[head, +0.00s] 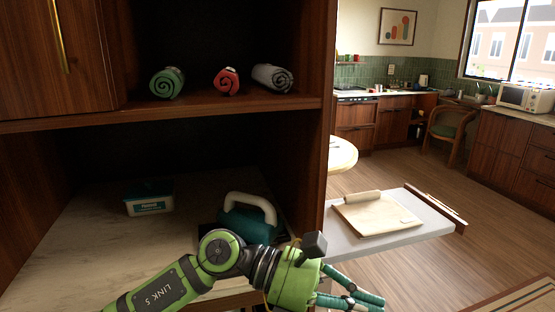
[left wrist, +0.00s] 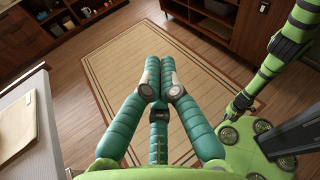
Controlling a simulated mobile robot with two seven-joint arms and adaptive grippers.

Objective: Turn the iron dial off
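The iron (head: 250,222) is teal with a thick white handle and stands on the pale marble lower shelf of the wooden cabinet. My left arm crosses in front of its lower part. I cannot make out its dial. My left gripper (head: 372,300) is low in the head view, right of the iron and outside the cabinet, clear of it. In the left wrist view my left gripper (left wrist: 153,62) has its teal fingers brought together, with nothing between them, pointing over the floor rug.
A white tub with a teal lid (head: 150,197) stands left of the iron. Rolled towels, green (head: 167,83), red (head: 227,81) and grey (head: 272,77), lie on the shelf above. A grey counter (head: 425,228) with a wooden board (head: 378,215) is to the right. The rug (left wrist: 100,60) is clear.

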